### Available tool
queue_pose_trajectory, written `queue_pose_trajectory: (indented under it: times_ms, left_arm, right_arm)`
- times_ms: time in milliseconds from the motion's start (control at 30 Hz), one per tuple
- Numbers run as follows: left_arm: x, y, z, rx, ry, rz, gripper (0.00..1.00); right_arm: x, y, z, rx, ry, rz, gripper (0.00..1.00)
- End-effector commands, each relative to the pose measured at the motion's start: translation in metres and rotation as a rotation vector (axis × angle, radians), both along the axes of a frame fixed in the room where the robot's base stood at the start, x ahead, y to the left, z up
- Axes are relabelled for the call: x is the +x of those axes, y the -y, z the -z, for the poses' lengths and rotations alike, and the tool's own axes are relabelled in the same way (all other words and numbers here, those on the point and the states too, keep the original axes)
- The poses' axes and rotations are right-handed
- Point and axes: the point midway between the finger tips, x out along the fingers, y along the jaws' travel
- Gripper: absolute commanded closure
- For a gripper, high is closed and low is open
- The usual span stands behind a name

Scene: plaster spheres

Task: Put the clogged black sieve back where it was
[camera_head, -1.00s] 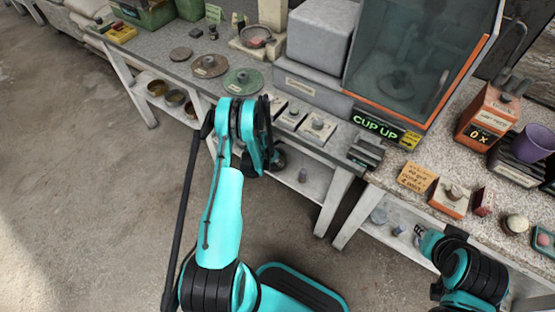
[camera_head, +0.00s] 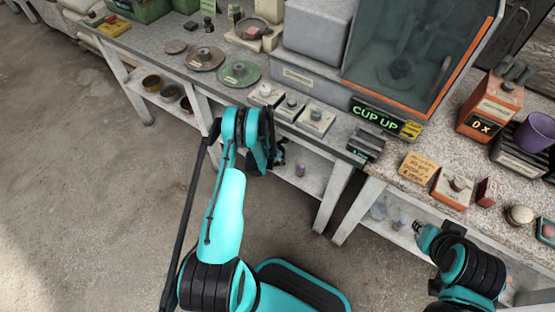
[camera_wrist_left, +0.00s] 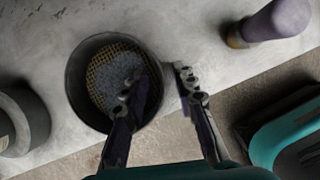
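The black sieve (camera_wrist_left: 75,92) shows in the left wrist view as a round dark bowl with a yellowish mesh. Grey-white lumps lie on the mesh. It stands on a pale, stained surface. My left gripper (camera_wrist_left: 160,76) has its two fingers apart. One finger reaches over the sieve's inside and the other lies outside its right wall, with the rim between them. I cannot tell whether either finger touches it. In the head view my left arm bends down at the table's front edge, and I cannot make out the sieve there.
A purple-topped bottle (camera_wrist_left: 275,20) stands right of the sieve, and a dark round vessel (camera_wrist_left: 20,120) stands left. In the head view several bowls (camera_head: 152,84) sit on the low shelf at left. Discs (camera_head: 239,74) and small blocks crowd the tabletop above.

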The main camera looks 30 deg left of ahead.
Motion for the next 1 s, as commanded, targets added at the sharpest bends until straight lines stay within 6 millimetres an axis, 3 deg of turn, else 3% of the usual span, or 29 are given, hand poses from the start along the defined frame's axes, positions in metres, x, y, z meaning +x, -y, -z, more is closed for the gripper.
queue_pose_trajectory:
  times_ms: [333, 433, 467, 1000]
  left_arm:
    - [0.0016, 0.0006, 0.0031, 0.0, 0.0, 0.0, 0.72]
    - [0.0015, 0.0006, 0.003, 0.0, 0.0, 0.0, 0.96]
    - [0.0015, 0.0006, 0.003, 0.0, 0.0, 0.0, 1.0]
    - [0.0042, -0.0035, 0.003, 0.0, 0.001, 0.002, 1.0]
  right_arm:
    - [0.0001, 0.0, 0.0009, 0.0, 0.0, 0.0, 0.74]
    - [0.0001, 0.0, 0.0009, 0.0, 0.0, 0.0, 0.74]
    - [0.0001, 0.0, 0.0009, 0.0, 0.0, 0.0, 0.74]
    - [0.0, 0.0, 0.0011, 0.0, 0.0, 0.0, 0.74]
